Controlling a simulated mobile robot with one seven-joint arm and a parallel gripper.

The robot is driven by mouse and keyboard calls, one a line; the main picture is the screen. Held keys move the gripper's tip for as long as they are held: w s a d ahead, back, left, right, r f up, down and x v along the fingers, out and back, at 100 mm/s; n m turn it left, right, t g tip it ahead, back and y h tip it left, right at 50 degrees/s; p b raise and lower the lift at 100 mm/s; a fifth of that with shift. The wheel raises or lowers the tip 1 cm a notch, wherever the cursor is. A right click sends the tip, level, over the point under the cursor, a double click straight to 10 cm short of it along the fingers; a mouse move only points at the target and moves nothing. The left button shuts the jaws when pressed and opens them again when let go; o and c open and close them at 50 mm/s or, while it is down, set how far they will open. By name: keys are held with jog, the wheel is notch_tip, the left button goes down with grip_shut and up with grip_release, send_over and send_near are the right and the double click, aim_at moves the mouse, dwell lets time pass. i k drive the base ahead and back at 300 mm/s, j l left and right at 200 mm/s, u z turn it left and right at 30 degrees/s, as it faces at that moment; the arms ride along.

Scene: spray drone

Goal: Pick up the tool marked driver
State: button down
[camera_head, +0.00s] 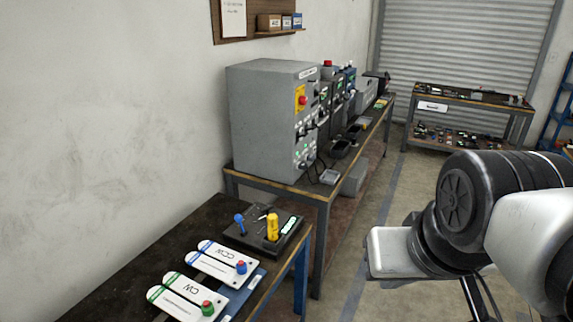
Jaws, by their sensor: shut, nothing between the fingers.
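A dark tool holder (250,240) sits on the near black-topped table. A yellow-handled tool (272,227) stands upright in it, and a smaller blue-handled tool (239,222) stands at its left. A white and green label (290,225) lies on the holder's right side; its words are too small to read, so I cannot tell which tool is marked driver. My gripper (392,252) shows as a light grey block at the end of my arm, right of the holder and well apart from it. It is shut and empty; its fingertips are not clearly visible.
On the near table (150,240), a CCW plate (222,262) has a red-topped blue knob and a CW plate (185,297) a green one with a red top. A grey control cabinet (262,120) stands on the bench behind. Open floor (345,250) lies right of the table.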

aim_at(272, 220)
jog(key=u, duration=0.55)
jog(key=i+l+u, duration=0.45)
jog(key=l, duration=0.25)
jog(key=i+l+u, duration=0.2)
jog(key=l, duration=0.15)
jog(key=i+l+u, duration=0.2)
jog(key=l, duration=0.25)
jog(key=k+j, duration=0.05)
